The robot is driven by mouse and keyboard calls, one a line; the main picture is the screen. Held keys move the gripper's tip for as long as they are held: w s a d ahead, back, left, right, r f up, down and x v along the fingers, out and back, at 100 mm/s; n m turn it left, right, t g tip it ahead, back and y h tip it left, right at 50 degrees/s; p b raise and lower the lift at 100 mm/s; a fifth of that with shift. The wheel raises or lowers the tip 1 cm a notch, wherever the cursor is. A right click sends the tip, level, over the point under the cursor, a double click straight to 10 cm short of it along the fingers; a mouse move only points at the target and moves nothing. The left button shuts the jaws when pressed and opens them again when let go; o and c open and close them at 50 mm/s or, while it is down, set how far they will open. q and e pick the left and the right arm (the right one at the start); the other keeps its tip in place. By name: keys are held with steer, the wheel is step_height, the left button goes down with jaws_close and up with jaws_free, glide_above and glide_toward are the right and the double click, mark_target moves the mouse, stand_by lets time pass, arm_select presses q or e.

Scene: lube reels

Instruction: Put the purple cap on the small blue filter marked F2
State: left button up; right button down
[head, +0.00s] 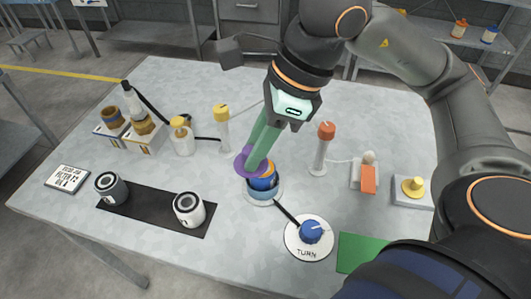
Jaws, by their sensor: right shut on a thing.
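My right gripper (258,152) has green fingers closed at the purple cap (245,168), near the middle of the table. The cap looks like a flat purple disc or ring, partly hidden by the fingers. It is above and slightly left of a small blue and orange piece (265,182), overlapping its top in the picture. That piece stands in a pale round base (262,201). I cannot tell whether the cap touches it. No F2 mark is readable on it. My left gripper is not in view.
A blue knob (311,232) on a plate marked TURN is at front right. Two white and dark canisters (188,209) stand on a black mat (150,208). A yellow-topped post (222,125) and red-topped post (322,150) flank my gripper. A green mat (362,250) lies front right.

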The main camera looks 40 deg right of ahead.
steer(key=w+d+f, duration=0.1)
steer(key=f, duration=0.1)
steer(key=w+d+f, duration=0.2)
steer(key=w+d+f+b, duration=0.1)
steer(key=w+d+f, duration=0.1)
steer(key=shift+d+f, duration=0.15)
steer(key=shift+f, duration=0.05)
steer(key=f, duration=0.3)
steer(key=shift+w+d+f, duration=0.1)
steer(key=shift+w+d, duration=0.05)
steer(key=shift+d, duration=0.15)
steer(key=shift+f, duration=0.35)
steer(key=shift+f, duration=0.1)
steer(key=c, duration=1.2)
jaws_free()
steer(key=shift+f+b, duration=0.15)
steer(key=shift+b, duration=0.15)
steer(key=o, duration=0.5)
